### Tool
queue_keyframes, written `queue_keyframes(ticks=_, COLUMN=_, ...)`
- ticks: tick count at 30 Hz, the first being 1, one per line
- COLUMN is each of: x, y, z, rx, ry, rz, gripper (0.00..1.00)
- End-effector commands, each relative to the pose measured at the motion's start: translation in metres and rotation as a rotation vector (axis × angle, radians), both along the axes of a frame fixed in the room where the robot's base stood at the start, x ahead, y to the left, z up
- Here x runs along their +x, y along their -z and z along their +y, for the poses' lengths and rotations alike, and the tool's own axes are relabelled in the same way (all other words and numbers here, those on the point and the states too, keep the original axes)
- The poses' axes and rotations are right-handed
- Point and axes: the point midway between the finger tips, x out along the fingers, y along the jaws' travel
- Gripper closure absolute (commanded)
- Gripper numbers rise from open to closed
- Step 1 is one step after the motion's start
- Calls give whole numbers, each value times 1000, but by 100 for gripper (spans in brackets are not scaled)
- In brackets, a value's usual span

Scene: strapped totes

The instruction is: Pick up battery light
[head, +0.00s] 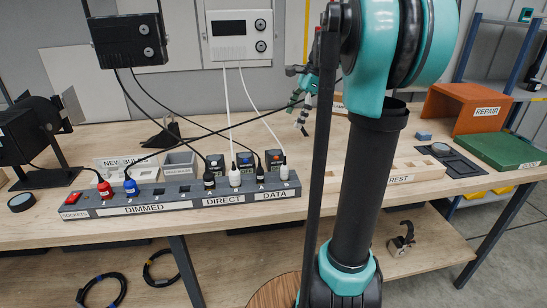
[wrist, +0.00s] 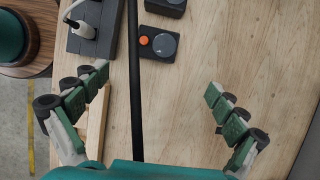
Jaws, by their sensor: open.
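No thing in view is labelled as a battery light, so I cannot tell for certain which it is. A small dark box with an orange button and a grey round face (wrist: 158,44) lies on the bench in the wrist view, just beyond my fingertips. Similar small boxes (head: 215,162) stand behind the socket strip in the head view. A dark round puck (head: 21,202) lies at the bench's left end. My gripper (wrist: 158,82) is open and empty above the bench, fingers wide apart. In the head view it is partly hidden behind my arm.
An orange REPAIR box (head: 465,105) and green board (head: 500,150) stand right. Bare wood lies right of the fingers' middle.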

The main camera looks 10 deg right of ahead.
Motion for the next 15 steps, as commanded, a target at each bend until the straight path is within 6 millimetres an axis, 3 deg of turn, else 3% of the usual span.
queue_keyframes(ticks=15, x=0, y=89, z=37, rx=0, ry=-2, rz=-1, gripper=3)
